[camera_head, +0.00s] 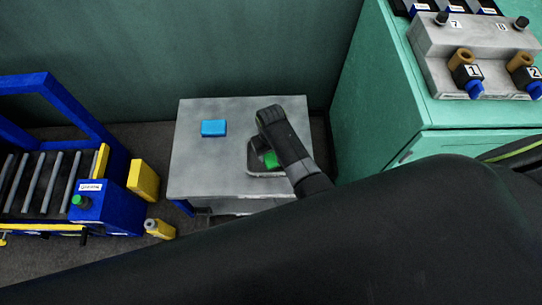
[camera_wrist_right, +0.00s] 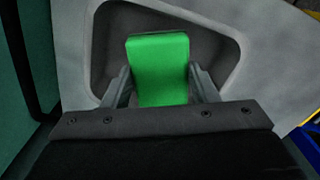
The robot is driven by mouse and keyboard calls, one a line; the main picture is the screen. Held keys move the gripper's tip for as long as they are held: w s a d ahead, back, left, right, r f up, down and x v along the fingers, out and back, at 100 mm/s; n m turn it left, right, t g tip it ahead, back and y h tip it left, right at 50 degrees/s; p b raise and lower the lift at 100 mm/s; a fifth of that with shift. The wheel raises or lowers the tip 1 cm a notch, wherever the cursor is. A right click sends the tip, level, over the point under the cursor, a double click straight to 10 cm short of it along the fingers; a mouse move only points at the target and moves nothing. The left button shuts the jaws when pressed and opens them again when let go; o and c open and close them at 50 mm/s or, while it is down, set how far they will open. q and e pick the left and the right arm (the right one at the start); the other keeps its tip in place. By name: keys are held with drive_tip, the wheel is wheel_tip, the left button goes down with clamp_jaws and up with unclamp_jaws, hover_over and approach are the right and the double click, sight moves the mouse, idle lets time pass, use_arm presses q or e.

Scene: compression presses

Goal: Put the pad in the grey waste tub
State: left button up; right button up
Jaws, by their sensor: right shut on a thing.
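The green pad (camera_wrist_right: 158,62) is held between the two fingers of my right gripper (camera_wrist_right: 160,84), which is shut on it. In the head view the pad (camera_head: 271,159) shows as a small green patch beside my dark wrist. The grey tub (camera_head: 250,162) stands at the right side of a grey table, partly hidden by my right arm. In the right wrist view the pad overlaps the tub's dark opening, framed by its pale rim (camera_wrist_right: 236,52). I cannot tell whether the pad is above the floor of the tub or touching it. My left gripper is not in view.
A blue block (camera_head: 214,128) lies on the grey table (camera_head: 200,170), left of the tub. A blue-framed roller conveyor (camera_head: 45,185) with yellow parts stands at the left. A green cabinet (camera_head: 375,90) bearing a grey fixture with numbered valves (camera_head: 465,60) stands at the right.

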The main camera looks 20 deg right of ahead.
sight(271, 154)
drive_tip(key=shift+f, duration=0.9)
drive_tip(key=shift+f+b, duration=0.35)
drive_tip(key=shift+f, duration=0.35)
drive_tip(key=o, duration=0.9)
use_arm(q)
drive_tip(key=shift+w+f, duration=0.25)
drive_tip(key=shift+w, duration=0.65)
use_arm(e)
drive_tip(key=shift+o, duration=0.2)
